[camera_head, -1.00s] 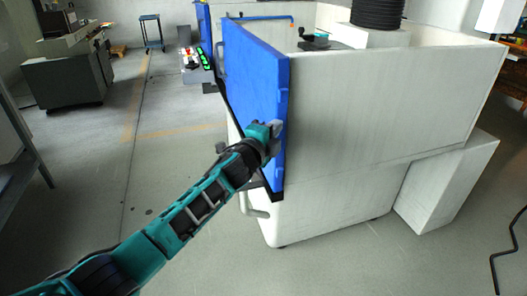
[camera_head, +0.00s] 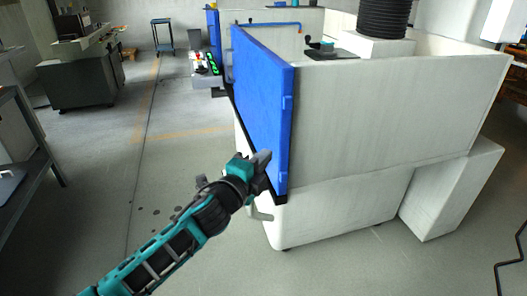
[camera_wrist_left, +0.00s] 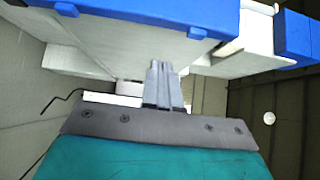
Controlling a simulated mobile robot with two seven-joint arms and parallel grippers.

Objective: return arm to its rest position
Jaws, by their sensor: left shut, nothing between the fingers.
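My left gripper (camera_head: 262,160) is in the middle of the head view, its arm coming in from the lower left. In the left wrist view its fingers (camera_wrist_left: 163,82) are together with nothing between them. In the head view the fingertips appear in front of the lower part of the blue door panel (camera_head: 263,100); I cannot tell whether they touch it. The left wrist view shows a blue edge (camera_wrist_left: 140,14) of the machine beyond the fingers. My right gripper is in neither view.
The blue panel is on the white machine (camera_head: 390,115), which fills the right side. A control panel (camera_head: 205,68) stands behind it. A grey bench (camera_head: 30,125) is at the left edge. A dark grey machine (camera_head: 80,75) and a blue stand (camera_head: 162,35) are farther back.

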